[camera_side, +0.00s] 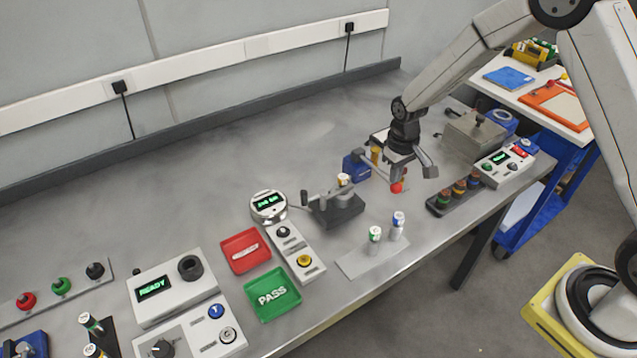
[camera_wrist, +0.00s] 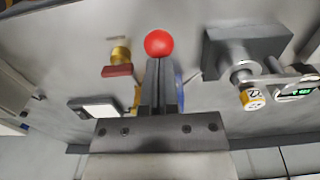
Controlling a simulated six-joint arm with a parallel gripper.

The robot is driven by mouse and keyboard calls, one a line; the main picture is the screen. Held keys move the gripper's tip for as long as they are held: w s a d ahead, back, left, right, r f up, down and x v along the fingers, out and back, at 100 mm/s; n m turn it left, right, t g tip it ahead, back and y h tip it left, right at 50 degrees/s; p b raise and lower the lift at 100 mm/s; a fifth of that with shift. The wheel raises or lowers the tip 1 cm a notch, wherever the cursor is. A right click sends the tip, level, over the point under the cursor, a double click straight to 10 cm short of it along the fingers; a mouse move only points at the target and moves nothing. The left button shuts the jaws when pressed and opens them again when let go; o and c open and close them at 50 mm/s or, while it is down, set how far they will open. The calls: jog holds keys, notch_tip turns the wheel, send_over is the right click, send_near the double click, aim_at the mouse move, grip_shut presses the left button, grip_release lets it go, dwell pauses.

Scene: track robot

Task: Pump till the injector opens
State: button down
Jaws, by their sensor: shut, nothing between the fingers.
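My gripper (camera_side: 399,172) is shut and empty, pointing down over the bench. The red ball knob (camera_side: 396,188) of the pump lever is right at its fingertips; I cannot tell whether they touch. In the wrist view the red knob (camera_wrist: 158,43) lies just beyond the shut fingers (camera_wrist: 160,75). The blue pump body (camera_side: 356,167) stands left of my gripper, partly hidden. An injector with a white and yellow top (camera_side: 343,180) sits upright in a dark holder (camera_side: 340,208); it also shows in the wrist view (camera_wrist: 252,98). A round gauge (camera_side: 268,205) has a lit green display, too small to read.
A red tray (camera_side: 246,251) and green PASS tray (camera_side: 272,295) lie left of the holder. Two capped injectors (camera_side: 375,234) stand on a pale plate (camera_side: 360,264) in front. A dark rack (camera_side: 458,197) and a control box (camera_side: 505,165) stand to the right.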

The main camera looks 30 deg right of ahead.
notch_tip(320, 180, up, 11)
jog(key=shift+f, duration=0.15)
dwell(1.4)
dwell(0.8)
notch_tip(320, 180, up, 4)
jog(key=shift+f, duration=0.25)
jog(key=shift+f, duration=0.1)
notch_tip(320, 180, down, 6)
jog(key=shift+f, duration=0.2)
dwell(0.6)
jog(key=shift+f, duration=0.25)
dwell(2.2)
jog(key=shift+f, duration=0.7)
